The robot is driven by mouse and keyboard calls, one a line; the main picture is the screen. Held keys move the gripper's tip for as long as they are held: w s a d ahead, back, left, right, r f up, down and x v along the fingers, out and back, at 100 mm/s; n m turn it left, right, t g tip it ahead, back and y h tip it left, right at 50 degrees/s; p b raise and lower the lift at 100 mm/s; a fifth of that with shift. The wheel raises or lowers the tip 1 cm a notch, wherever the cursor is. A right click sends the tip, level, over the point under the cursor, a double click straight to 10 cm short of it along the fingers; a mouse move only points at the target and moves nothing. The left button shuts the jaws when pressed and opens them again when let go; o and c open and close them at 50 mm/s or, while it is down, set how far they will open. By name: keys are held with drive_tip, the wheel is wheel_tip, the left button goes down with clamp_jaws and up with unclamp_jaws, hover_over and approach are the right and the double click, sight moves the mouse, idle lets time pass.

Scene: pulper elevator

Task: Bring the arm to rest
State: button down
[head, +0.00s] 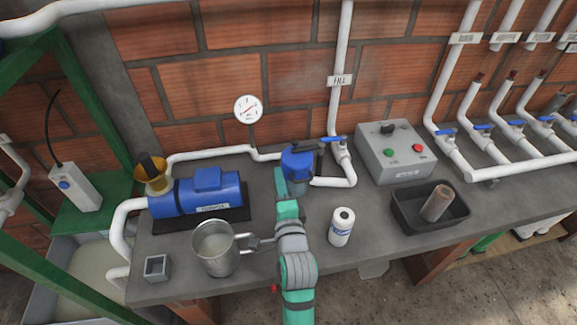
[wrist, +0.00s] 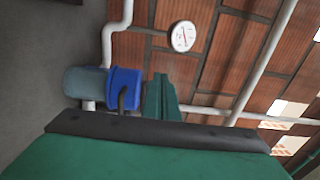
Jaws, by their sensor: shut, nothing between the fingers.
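My arm, teal and grey, rises from the bottom middle of the head view across the bench's front edge. My gripper (head: 281,180) is at its far end, just left of and in front of a blue-capped filter (head: 298,160); whether they touch is unclear. In the wrist view the green fingers (wrist: 162,90) are together and hold nothing. The filter's blue cap (wrist: 124,88) shows close beside them there.
On the grey bench, a metal jug (head: 214,250) stands left of my arm and a white bottle (head: 341,227) right of it. A blue pump (head: 208,193), a control box (head: 396,152) and a black tray (head: 410,225) stand farther out. White pipes line the brick wall behind.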

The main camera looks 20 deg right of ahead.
drive_tip(key=shift+s+a, duration=0.4)
drive_tip(key=shift+a, duration=0.2)
drive_tip(key=shift+s+a, duration=0.35)
drive_tip(key=shift+a, duration=0.25)
drive_tip(key=shift+f, duration=0.1)
drive_tip(key=s+a+f+n+g+y, duration=0.1)
drive_tip(key=s+a+f+n, duration=0.35)
drive_tip(key=s, duration=0.35)
drive_tip(key=s+a+f+n+y, duration=0.1)
drive_tip(key=s+a+f+n, duration=0.3)
drive_tip(key=s, duration=0.5)
drive_tip(key=s+a+f+n+g+y, duration=0.1)
drive_tip(key=s+a+f+n, duration=0.2)
drive_tip(key=s+f+n, duration=0.4)
drive_tip(key=s+a+n, duration=0.2)
drive_tip(key=s, duration=0.4)
drive_tip(key=s+a+r+n+y, duration=0.1)
drive_tip(key=s+a+n, duration=0.1)
drive_tip(key=s, duration=0.4)
drive_tip(key=shift+r+n, duration=0.3)
drive_tip(key=shift+n, duration=0.25)
drive_tip(key=shift+s, duration=0.1)
